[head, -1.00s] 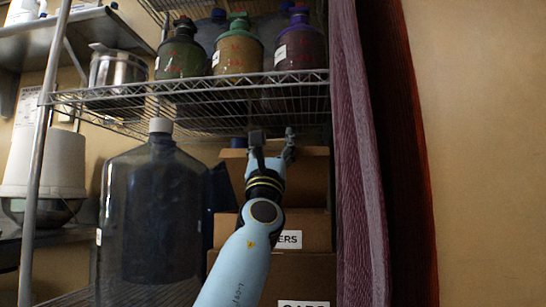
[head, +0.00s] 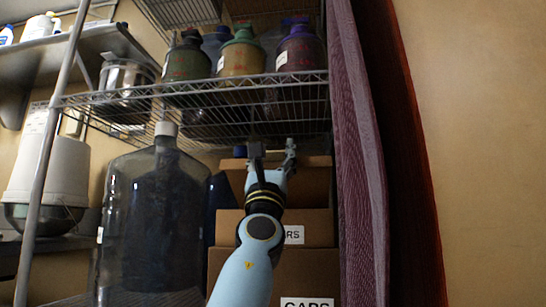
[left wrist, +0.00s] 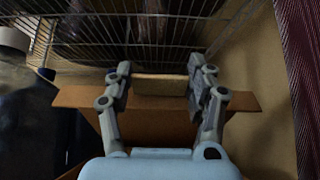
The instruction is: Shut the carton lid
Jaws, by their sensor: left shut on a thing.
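The brown carton (head: 315,190) is the upper box of a stack under the wire shelf. Its lid (head: 318,161) shows as a raised brown panel behind my gripper. In the left wrist view the lid (left wrist: 235,101) is a wide brown board across the picture. My left gripper (head: 273,153) is at the lid's upper edge, with its fingers pointing up and away. In the left wrist view its fingers (left wrist: 160,84) are on either side of a narrow brown part of the lid and hold it. The carton's inside is hidden. My right gripper is not in view.
The wire shelf (head: 215,107) with several coloured bottles is close above the gripper. A large dark carboy (head: 155,220) stands left of the cartons. A purple curtain (head: 352,140) hangs close on the right. Another labelled carton (head: 270,285) is below.

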